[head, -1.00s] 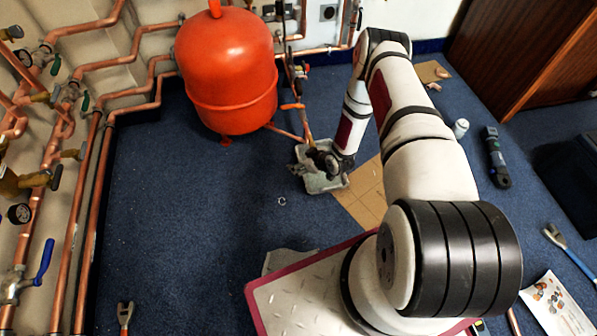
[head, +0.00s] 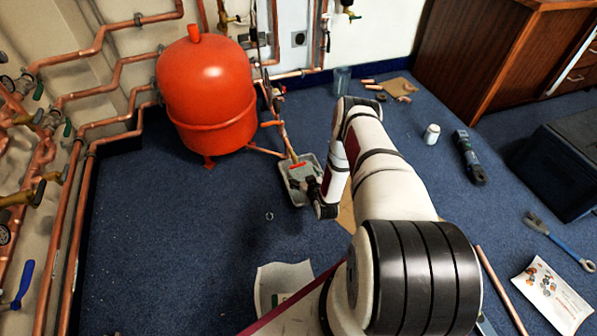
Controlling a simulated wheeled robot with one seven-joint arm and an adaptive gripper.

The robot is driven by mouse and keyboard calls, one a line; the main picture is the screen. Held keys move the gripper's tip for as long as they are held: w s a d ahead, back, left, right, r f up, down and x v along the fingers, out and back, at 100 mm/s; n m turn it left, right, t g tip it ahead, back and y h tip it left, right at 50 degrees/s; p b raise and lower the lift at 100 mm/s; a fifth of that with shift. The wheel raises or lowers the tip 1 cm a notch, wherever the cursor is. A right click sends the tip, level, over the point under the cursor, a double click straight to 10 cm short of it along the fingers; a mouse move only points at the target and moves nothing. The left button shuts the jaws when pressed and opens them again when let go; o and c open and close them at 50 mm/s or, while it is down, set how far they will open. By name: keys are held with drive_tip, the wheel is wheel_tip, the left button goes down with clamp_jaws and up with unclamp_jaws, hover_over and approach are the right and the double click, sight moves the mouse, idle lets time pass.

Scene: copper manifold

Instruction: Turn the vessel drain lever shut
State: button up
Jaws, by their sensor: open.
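The red vessel (head: 207,92) stands on the blue carpet at the back left. A copper pipe (head: 287,143) comes down to a grey tray (head: 291,199) on the floor, to the right of the vessel. A small red-orange bar (head: 297,165), which looks like the drain lever, shows at the lower end of this pipe, above the tray. My gripper (head: 303,187) is small and dark in the head view. It is open, low over the tray, just in front of the red bar. I cannot tell whether it touches the bar. My wrist hides part of the tray's right side.
Copper pipes with valves (head: 88,142) line the left wall. A piece of cardboard (head: 347,213) lies beside my arm. A white pot (head: 431,134), a dark tool (head: 469,157) and a dark box (head: 562,165) are on the right. Carpet left of the tray is clear.

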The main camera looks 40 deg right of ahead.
sight(298, 165)
drive_tip(key=b+x, duration=0.2)
drive_tip(key=x, duration=0.4)
drive_tip(key=shift+w+d+f+b, duration=0.15)
drive_tip(key=shift+w+b, duration=0.15)
drive_tip(key=shift+b, duration=0.05)
drive_tip(key=c, duration=1.2)
